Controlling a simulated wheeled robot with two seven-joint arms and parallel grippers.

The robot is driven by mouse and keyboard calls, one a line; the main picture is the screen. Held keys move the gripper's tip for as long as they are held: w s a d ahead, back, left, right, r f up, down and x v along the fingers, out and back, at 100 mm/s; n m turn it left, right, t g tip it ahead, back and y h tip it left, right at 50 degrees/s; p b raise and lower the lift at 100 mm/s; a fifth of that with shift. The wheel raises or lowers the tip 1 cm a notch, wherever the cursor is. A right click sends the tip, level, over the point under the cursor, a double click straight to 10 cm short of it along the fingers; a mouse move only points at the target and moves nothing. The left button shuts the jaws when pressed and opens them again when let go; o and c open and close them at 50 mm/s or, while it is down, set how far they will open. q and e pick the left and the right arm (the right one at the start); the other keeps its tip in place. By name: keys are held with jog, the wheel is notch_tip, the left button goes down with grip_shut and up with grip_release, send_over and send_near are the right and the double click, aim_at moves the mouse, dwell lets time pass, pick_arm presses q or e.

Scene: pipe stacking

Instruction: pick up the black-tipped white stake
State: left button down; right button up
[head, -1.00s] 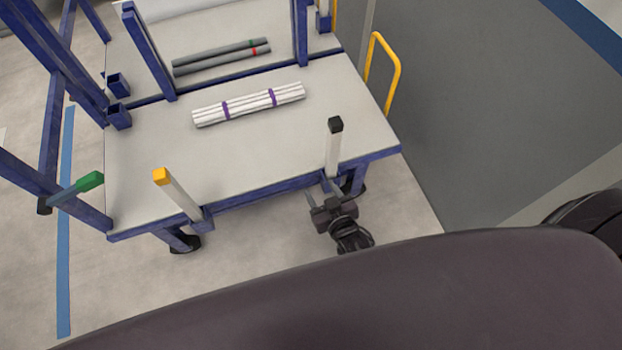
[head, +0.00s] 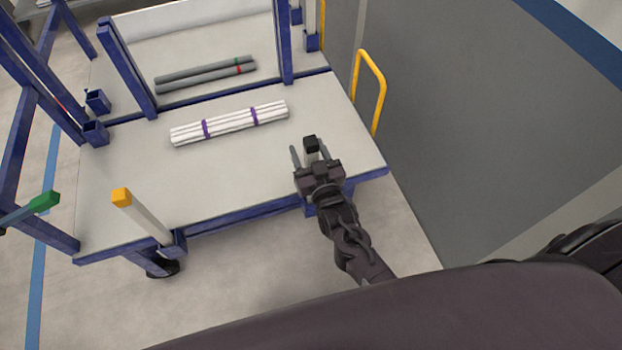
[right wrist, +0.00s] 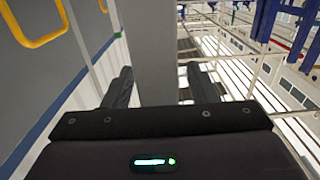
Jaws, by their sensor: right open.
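The black-tipped white stake (head: 311,144) stands at the front right corner of the cart. Only its black tip shows clearly in the head view; my right gripper hides most of the shaft. My right gripper (head: 309,153) is open, with one finger on either side of the stake near its top. In the right wrist view the stake (right wrist: 153,40) rises as a pale post between the two spread fingers. Whether either finger touches it I cannot tell. My left gripper is not in view.
The cart bed (head: 130,190) carries a white pipe bundle (head: 230,122) with purple bands and, behind it, two grey pipes (head: 206,75). An orange-tipped stake (head: 143,215) stands at the front left, a green-tipped one (head: 44,202) further left. A yellow handle (head: 378,90) is at right.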

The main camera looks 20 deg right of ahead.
grip_shut()
dwell(0.3)
jog(key=shift+r, duration=0.15)
